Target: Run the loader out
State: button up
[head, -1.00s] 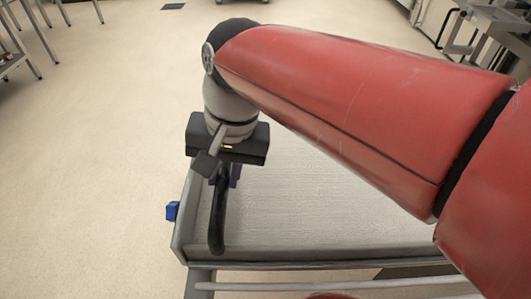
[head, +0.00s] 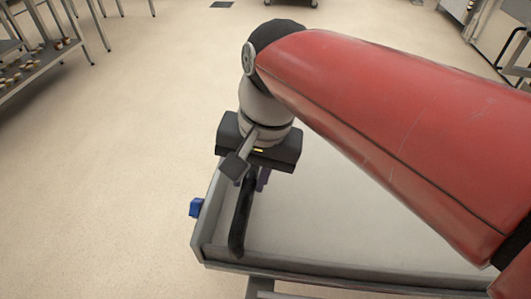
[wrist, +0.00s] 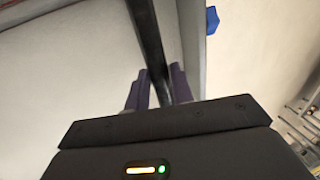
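The loader (head: 340,232) is a flat pale bed with a grey metal rim, below my gripper. A black bar handle (head: 239,230) rises near its left front corner. My gripper (head: 252,180) is at the upper part of this handle, with purple fingers partly hidden by the gripper body. In the wrist view, the dark handle (wrist: 150,35) runs between the two purple fingers of my gripper (wrist: 160,88), which look closed about it. The loader's right part is hidden behind my red arm.
A small blue block (head: 196,207) sits on the loader's left outer side. A metal rack (head: 40,65) with small items stands at the far left. The pale floor (head: 110,190) to the left is clear. Metal equipment (head: 515,55) stands at the far right.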

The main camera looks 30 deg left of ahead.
jog(key=o, duration=0.4)
jog(key=shift+s+a, duration=0.1)
jog(key=shift+a, duration=0.2)
jog(key=r, duration=0.2)
jog(key=d+r, duration=0.1)
jog(key=r, duration=0.4)
jog(key=shift+w+d+r+p, duration=0.25)
jog(key=shift+w+r+p, duration=0.05)
jog(key=shift+r, duration=0.05)
